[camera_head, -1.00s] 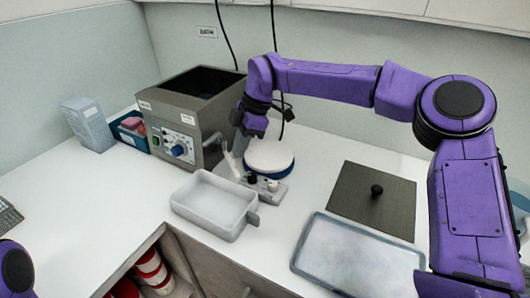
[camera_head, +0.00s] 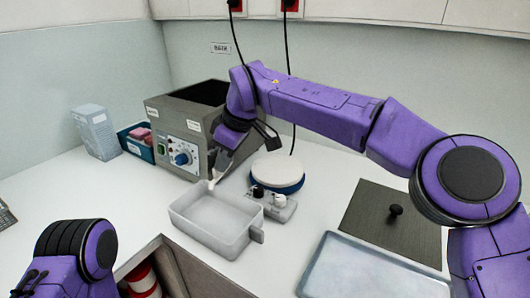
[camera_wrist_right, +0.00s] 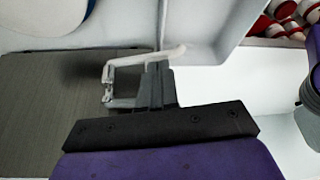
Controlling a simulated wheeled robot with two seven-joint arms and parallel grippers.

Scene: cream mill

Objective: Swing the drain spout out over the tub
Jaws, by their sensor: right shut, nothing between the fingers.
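The pale drain spout (camera_head: 212,184) is a thin bar low at the front of the grey bath machine (camera_head: 170,115). In the head view its tip overlaps the back corner of the white tub (camera_head: 245,243). In the right wrist view the spout (camera_wrist_right: 172,53) runs across beyond my fingertips and its end overlaps the tub wall (camera_wrist_right: 195,25). My right gripper (camera_head: 220,166) is shut and empty, right beside the spout; its dark fingers (camera_wrist_right: 155,82) point at it. Whether they touch cannot be told. My left arm shows at lower left, but its gripper is out of frame.
A white round-topped scale-like device (camera_head: 277,174) stands right of the tub. A dark lid with a knob (camera_head: 380,228) and a shallow tray (camera_head: 360,270) lie further right. A blue bin (camera_head: 135,145) and a carton (camera_head: 96,132) stand left.

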